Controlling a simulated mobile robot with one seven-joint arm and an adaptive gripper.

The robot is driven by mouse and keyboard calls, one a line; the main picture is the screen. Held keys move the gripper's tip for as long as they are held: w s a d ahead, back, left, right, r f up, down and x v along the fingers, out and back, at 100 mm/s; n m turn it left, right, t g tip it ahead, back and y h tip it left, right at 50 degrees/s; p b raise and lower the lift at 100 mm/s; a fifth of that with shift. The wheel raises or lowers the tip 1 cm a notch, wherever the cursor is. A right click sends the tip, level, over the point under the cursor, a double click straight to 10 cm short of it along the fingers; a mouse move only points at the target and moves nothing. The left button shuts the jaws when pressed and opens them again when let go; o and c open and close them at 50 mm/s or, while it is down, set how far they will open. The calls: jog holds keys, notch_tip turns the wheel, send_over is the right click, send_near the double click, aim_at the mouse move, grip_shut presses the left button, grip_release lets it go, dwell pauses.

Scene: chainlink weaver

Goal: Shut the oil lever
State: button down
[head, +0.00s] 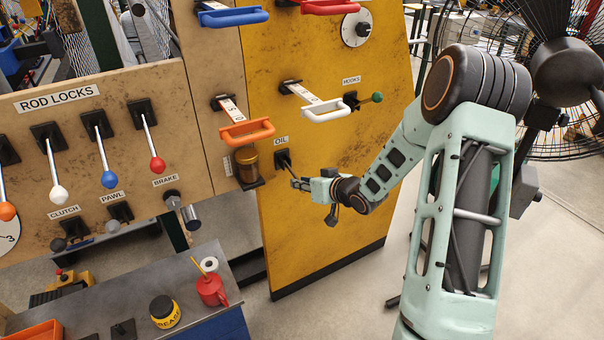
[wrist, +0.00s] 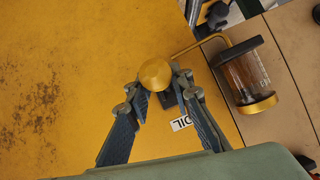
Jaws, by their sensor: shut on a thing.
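The oil lever has a dark base (head: 283,158) on the yellow panel, just below the OIL label (head: 281,141). Its round yellow knob (wrist: 155,74) shows in the wrist view, between the fingertips of my gripper (wrist: 154,88). The fingers are closed in on the knob from both sides. In the head view my gripper (head: 298,184) is at the lever's end, close in front of the panel, and hides the knob. The lever's shaft is mostly hidden behind the knob and fingers.
A brass-capped oil jar (head: 247,166) stands left of the lever; it also shows in the wrist view (wrist: 245,72). An orange handle (head: 247,132) and a white handle (head: 325,112) jut out above. A green-knobbed lever (head: 376,97) is to the upper right. The panel below is clear.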

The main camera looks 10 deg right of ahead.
jog(key=shift+r+g+h+p, duration=0.4)
jog(key=shift+r+g+p, duration=0.75)
jog(key=shift+p, duration=1.5)
jog(key=r+p, duration=0.2)
jog(key=p, duration=0.1)
jog(key=shift+w+r+t+p, duration=0.2)
jog(key=shift+w+t+p, duration=0.05)
jog(key=shift+w+p, duration=0.1)
jog(key=shift+w+a+r+p, duration=0.15)
jog(key=shift+w+r+p, duration=0.1)
jog(key=shift+p, duration=0.05)
jog(key=shift+w+a+r, duration=0.15)
jog(key=shift+a+r, duration=0.1)
jog(key=shift+r, duration=0.05)
jog(key=c, duration=2)
grip_release()
jog(key=shift+c, duration=0.2)
jog(key=o, duration=0.3)
jog(key=shift+s+d+f, duration=0.15)
jog(key=shift+s+f, duration=0.05)
